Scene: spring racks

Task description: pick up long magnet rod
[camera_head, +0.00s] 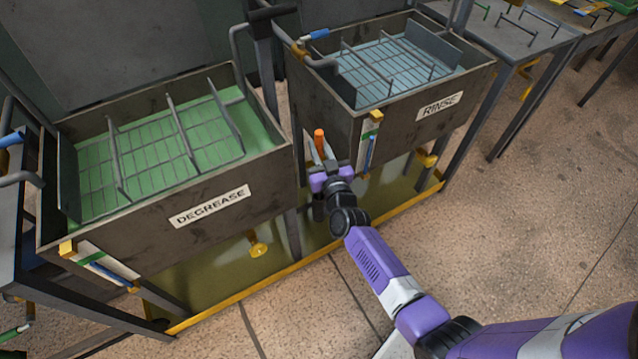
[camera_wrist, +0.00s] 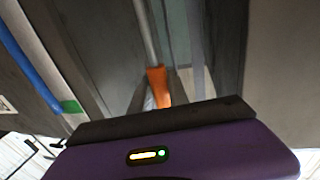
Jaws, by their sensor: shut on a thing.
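The long magnet rod has an orange handle (camera_head: 319,138) that shows between my gripper's fingers, in front of the gap between the two tanks. My gripper (camera_head: 321,155) is shut on this handle. In the wrist view, the orange handle (camera_wrist: 157,85) sits between the fingertips (camera_wrist: 158,92), and a thin grey shaft (camera_wrist: 146,30) runs from it toward the top of the picture. The rod's far end is out of the wrist view and cannot be made out in the head view.
The DEGREASE tank (camera_head: 235,180) with green liquid stands left, and the RINSE tank (camera_head: 465,98) stands right. A blue rod in a bracket (camera_head: 375,128) hangs on the RINSE tank's front corner, close to my gripper. A yellow-edged tray (camera_head: 300,263) lies below. The floor (camera_head: 500,240) at right is clear.

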